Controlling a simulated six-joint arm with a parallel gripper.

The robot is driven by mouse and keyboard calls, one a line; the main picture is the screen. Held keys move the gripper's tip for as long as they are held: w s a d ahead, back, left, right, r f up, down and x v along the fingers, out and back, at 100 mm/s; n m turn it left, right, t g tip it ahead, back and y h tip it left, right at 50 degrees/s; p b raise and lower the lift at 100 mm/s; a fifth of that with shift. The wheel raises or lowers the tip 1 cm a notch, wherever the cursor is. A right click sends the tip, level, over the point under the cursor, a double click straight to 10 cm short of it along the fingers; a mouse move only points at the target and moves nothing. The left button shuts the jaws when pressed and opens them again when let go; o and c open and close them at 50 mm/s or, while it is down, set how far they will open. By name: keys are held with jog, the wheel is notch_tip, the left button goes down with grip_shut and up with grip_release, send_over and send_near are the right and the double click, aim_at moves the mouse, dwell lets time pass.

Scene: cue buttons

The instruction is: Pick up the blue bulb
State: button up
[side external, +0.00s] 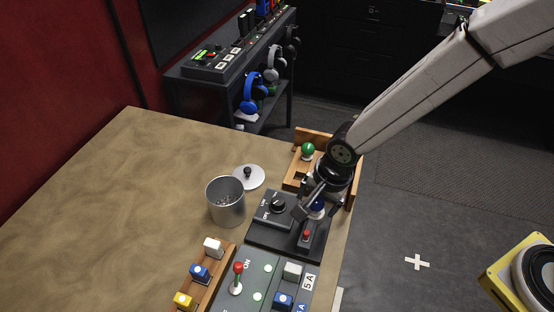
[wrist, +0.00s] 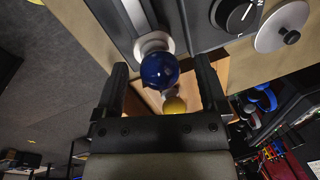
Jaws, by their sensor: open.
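The blue bulb (wrist: 159,70) sits in a round white socket (wrist: 152,44) on the dark panel in the wrist view. My gripper (wrist: 161,67) is open, with one finger on either side of the bulb. A gap shows between the bulb and each finger in that view, and I cannot tell how deep the fingers reach. In the side external view, the blue bulb (side external: 317,209) is mostly hidden behind my gripper (side external: 308,206), at the right side of the dark panel.
A wooden tray (side external: 291,183) with a green bulb (side external: 308,148) lies behind the panel. A yellow bulb (wrist: 174,105) shows in the wrist view. A dial (side external: 278,205), a small red-topped control (side external: 307,235), a metal pot (side external: 226,206) and its lid (side external: 249,177) are nearby.

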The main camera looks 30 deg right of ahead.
dwell(0.3)
grip_shut()
jog(key=shift+r, duration=0.1)
jog(key=shift+r, duration=1.05)
jog(key=s+d+r, duration=0.6)
jog(key=s+r, duration=0.4)
jog(key=s, duration=0.2)
jog(key=shift+s+r, duration=0.35)
